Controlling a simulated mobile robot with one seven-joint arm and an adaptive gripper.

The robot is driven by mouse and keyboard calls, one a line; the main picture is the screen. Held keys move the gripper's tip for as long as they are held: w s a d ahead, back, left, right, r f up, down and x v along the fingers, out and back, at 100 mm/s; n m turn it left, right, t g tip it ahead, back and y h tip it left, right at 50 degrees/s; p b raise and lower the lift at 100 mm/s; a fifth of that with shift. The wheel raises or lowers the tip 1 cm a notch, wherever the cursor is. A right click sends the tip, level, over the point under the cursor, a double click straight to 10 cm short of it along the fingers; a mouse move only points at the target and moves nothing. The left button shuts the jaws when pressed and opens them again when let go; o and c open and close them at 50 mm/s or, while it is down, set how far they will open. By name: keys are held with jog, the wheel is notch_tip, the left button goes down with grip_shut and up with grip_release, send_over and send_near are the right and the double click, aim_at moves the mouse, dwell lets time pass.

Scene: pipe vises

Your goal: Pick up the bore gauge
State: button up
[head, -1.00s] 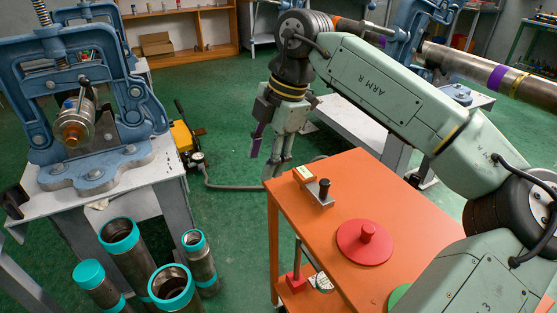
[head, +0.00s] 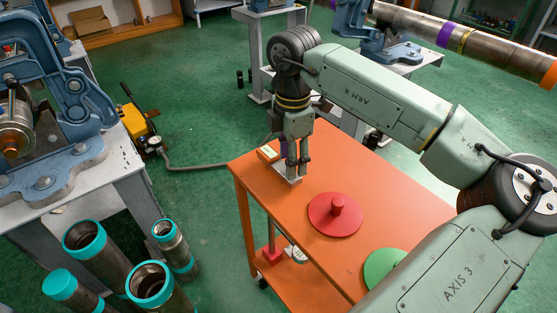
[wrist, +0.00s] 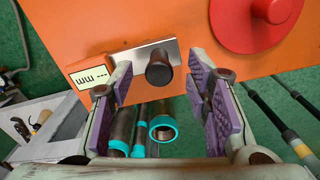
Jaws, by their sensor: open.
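The bore gauge appears to be the piece on the orange cart top: an orange block with a white "mm" label, a silver plate and an upright black knob. In the wrist view the gauge (wrist: 149,55) lies near the cart edge, its knob seen between my fingers. In the head view the gauge (head: 267,153) is partly hidden behind my gripper. My gripper (wrist: 161,80) is open and empty, with purple pads on either side of the knob. In the head view my gripper (head: 297,165) points down over the plate. Contact cannot be told.
The orange cart (head: 250,190) also holds a red disc (head: 335,214) with a knob and a green disc (head: 382,264). Several pipes with teal ends (head: 85,238) stand at the lower left. A blue vise (head: 70,110) stands on a bench at left.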

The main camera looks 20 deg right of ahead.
jog(key=shift+f, duration=1.05)
grip_shut()
